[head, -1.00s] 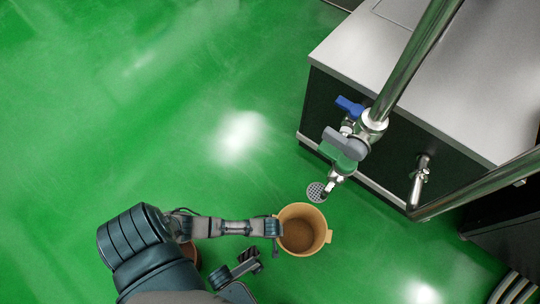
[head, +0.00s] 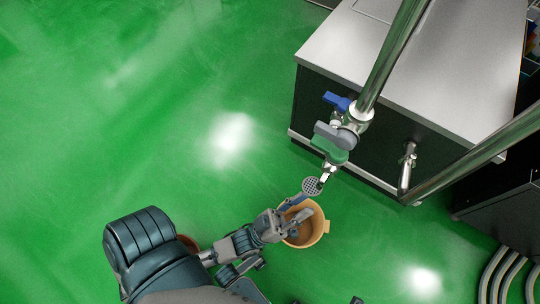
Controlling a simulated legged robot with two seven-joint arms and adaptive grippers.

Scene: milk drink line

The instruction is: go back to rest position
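My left arm comes in from the lower left. Its gripper (head: 305,205) is over the tan bucket (head: 316,236), which stands on the green floor. Its two fingers are spread apart, with nothing seen between them. They cover part of the bucket's opening, and I cannot tell whether they touch the rim. My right gripper cannot be made out; only small dark parts show at the bottom edge.
A pipe with a blue-handled valve (head: 337,102) and a grey-handled valve (head: 335,135) hangs above the bucket. A steel-topped cabinet (head: 440,60) stands at the right. The floor at the left is clear.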

